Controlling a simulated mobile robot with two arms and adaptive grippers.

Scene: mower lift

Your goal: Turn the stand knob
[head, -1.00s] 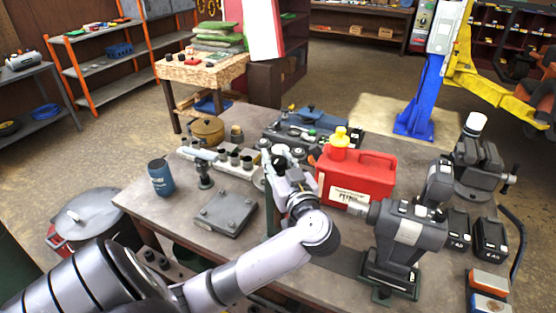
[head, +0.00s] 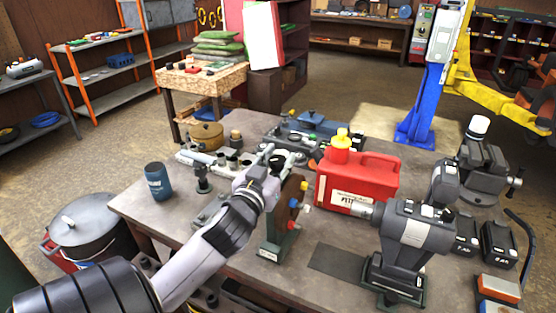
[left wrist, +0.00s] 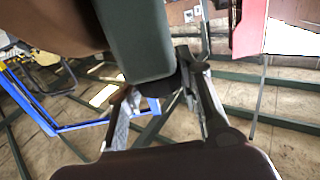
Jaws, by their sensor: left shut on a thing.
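The stand (head: 284,222) is an upright dark green and brown piece on the bench, with blue, red and yellow knobs on its right side. My left gripper (head: 276,162) is at the top of the stand in the head view, its arm coming in from the lower left. In the left wrist view, the fingers of my left gripper (left wrist: 163,92) are closed about a dark round knob (left wrist: 160,84) beneath a green block of the stand (left wrist: 137,38). The fingers partly hide the knob, and its turn angle cannot be told. My right gripper is not in view.
A red fuel can (head: 358,182) stands close right of the stand. A grey machine (head: 412,228) is at the front right. A blue cup (head: 158,181) stands at the left edge. Several tools crowd the back of the bench (head: 150,215).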

